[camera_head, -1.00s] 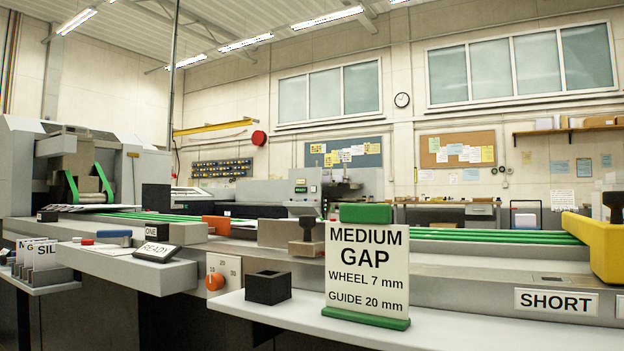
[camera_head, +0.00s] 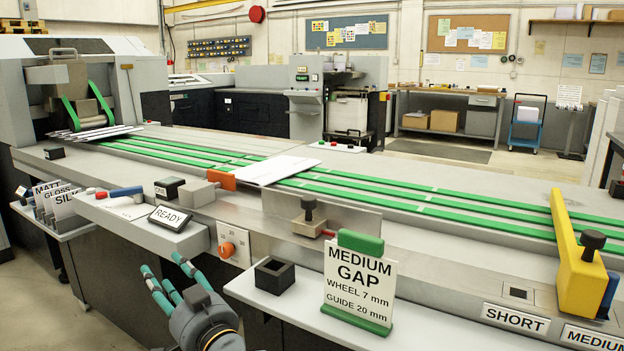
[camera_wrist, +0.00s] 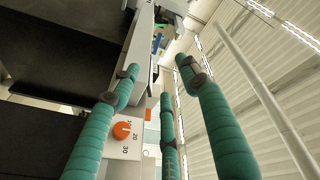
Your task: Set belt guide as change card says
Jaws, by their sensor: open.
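The change card (camera_head: 360,285) stands upright in a green base and reads MEDIUM GAP, WHEEL 7 mm, GUIDE 20 mm. An orange dial knob (camera_head: 227,249) sits on a white scale plate (camera_head: 241,258) on the machine's front. The wrist view shows the knob (camera_wrist: 121,130) with marks 10, 20 and 30; its exact setting is too small to tell. A metal guide plate (camera_head: 350,214) with a dark-knobbed block (camera_head: 308,215) stands beside the green belts (camera_head: 400,200). My gripper (camera_head: 165,268), with teal fingers, is open and empty, left of and in front of the dial.
A READY sign (camera_head: 170,217) and paper-name cards (camera_head: 62,203) are at left. A black open box (camera_head: 274,275) is on the white shelf (camera_head: 262,298) beside the card. A yellow stop (camera_head: 582,270) stands at right by the SHORT label (camera_head: 515,319). White sheets (camera_head: 275,170) lie on the belts.

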